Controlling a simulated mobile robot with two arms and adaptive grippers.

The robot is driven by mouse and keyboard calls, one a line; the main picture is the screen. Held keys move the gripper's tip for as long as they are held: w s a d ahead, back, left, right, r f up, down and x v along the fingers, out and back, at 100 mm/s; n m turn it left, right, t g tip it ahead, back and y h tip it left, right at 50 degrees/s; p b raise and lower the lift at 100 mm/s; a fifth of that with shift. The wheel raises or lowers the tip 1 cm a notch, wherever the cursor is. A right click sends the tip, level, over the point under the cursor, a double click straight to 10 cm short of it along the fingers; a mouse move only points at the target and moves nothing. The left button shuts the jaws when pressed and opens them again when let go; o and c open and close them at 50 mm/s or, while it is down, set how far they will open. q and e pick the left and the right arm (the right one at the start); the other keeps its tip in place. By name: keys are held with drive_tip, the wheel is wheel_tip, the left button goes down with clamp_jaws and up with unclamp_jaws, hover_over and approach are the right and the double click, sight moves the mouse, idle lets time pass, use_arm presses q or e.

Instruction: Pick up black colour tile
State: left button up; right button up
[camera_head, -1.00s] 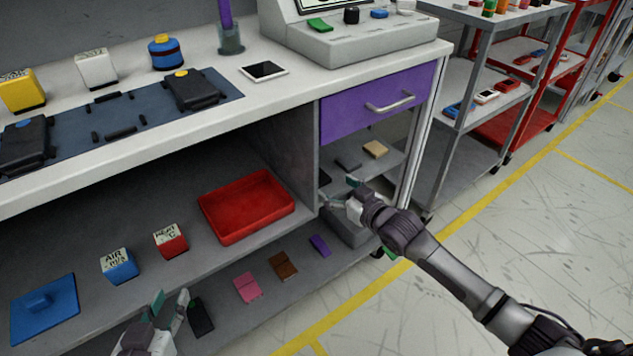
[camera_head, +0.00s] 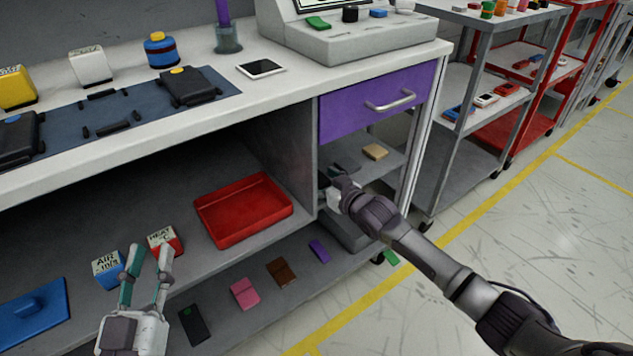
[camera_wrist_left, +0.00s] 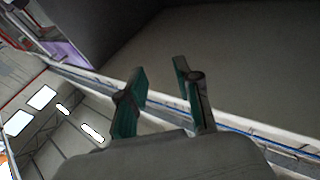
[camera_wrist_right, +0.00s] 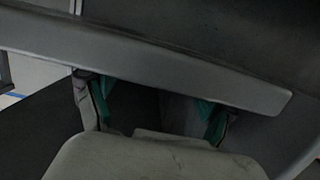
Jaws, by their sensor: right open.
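A black tile (camera_head: 195,325) lies flat on the bottom shelf, just right of my left gripper. A dark tile (camera_head: 347,163) also lies on the small shelf under the purple drawer. My left gripper (camera_head: 149,268) is open and empty, fingers raised in front of the blue and red cubes; its spread fingers show in the left wrist view (camera_wrist_left: 160,92). My right gripper (camera_head: 336,186) reaches into the compartment under the drawer, partly hidden by its own wrist. In the right wrist view its fingers (camera_wrist_right: 157,115) are apart, beside a grey panel edge (camera_wrist_right: 150,67); no tile is visible between them.
Pink (camera_head: 244,293), brown (camera_head: 281,271) and purple (camera_head: 319,250) tiles lie along the bottom shelf. A tan tile (camera_head: 375,152) is on the small shelf. A red tray (camera_head: 236,238) stands on the middle shelf. The side panel and drawer (camera_head: 375,103) hem in my right gripper.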

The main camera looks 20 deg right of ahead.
drive_tip(key=c, duration=1.2)
drive_tip(key=shift+r, duration=0.15)
drive_tip(key=shift+c, duration=0.2)
